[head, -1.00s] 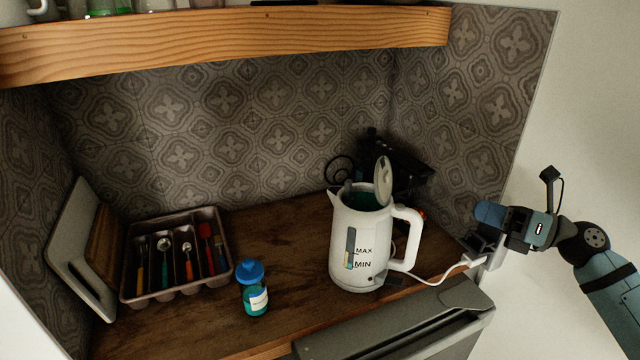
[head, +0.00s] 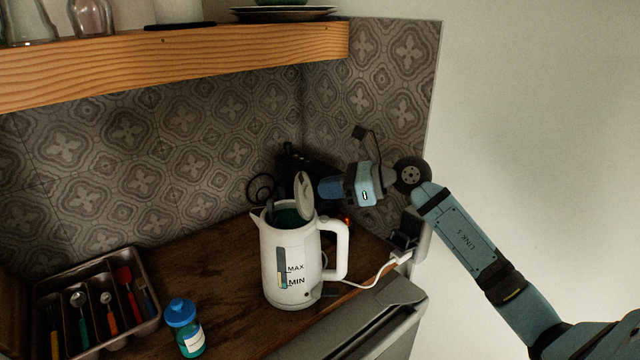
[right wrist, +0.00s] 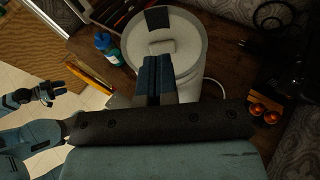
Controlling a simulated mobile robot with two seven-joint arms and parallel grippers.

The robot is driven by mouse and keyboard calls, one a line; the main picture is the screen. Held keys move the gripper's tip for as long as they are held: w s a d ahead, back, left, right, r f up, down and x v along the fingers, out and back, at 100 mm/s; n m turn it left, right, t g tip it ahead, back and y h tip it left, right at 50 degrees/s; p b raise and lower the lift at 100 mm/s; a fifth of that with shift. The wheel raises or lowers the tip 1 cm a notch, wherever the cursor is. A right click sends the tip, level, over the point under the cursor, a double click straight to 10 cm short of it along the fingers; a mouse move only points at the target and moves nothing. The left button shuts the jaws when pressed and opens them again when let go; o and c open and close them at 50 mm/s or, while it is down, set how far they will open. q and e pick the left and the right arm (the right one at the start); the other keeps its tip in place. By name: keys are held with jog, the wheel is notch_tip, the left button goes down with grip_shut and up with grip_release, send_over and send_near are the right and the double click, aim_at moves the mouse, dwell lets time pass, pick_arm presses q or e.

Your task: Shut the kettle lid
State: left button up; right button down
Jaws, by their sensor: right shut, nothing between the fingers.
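The white kettle (head: 288,268) stands on the wooden counter with its handle to the right. Its lid (head: 304,196) is raised, standing nearly upright at the handle side, and the dark opening shows. My right gripper (head: 326,189) is shut and empty, just right of the lid, on its back side. Whether it touches the lid I cannot tell. In the right wrist view the shut fingers (right wrist: 152,66) lie in front of the pale lid and kettle (right wrist: 190,48). What looks like my left gripper (right wrist: 62,90) is small at the left of that view, its jaws unclear.
A blue-capped bottle (head: 184,328) and a cutlery tray (head: 148,328) are left of the kettle. A dark appliance (head: 292,160) stands behind it. A white cord (head: 372,284) runs right to a wall socket. A wooden shelf (head: 180,62) hangs above.

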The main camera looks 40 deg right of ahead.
jog(key=shift+x, duration=1.05)
